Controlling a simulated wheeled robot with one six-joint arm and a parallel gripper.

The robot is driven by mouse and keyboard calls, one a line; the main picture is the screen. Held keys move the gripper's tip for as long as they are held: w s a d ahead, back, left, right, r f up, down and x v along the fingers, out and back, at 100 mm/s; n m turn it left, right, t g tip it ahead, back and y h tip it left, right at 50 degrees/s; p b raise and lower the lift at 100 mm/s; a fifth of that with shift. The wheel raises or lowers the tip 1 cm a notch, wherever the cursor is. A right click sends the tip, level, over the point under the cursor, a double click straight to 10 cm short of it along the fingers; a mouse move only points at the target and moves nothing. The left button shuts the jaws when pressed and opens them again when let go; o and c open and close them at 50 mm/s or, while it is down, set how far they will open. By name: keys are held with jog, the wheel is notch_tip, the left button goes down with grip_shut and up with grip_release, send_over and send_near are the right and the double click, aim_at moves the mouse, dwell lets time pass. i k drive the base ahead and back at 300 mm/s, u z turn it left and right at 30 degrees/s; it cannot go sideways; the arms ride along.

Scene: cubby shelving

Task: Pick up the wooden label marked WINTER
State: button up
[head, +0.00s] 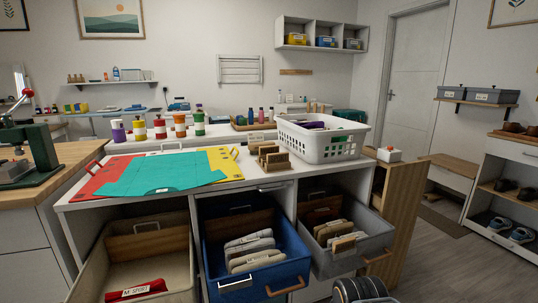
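Small wooden pieces (274,161) stand on the white counter in front of the white basket, in the head view. They may be labels, but no lettering on them can be read. I cannot pick out the word WINTER anywhere. My gripper is not recognisable in this view. A dark ribbed part at the bottom edge is cut off, and I cannot tell what it is.
Open bins under the counter (120,203) are beige (90,270), blue (275,288) and grey (340,264), with folded items. A white basket (318,147) stands on the counter's right. A red, teal and yellow folding board (160,172) covers its left. Floor is clear at right.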

aim_at(268, 149)
jog(key=u, duration=1.1)
jog(key=i, duration=1.2)
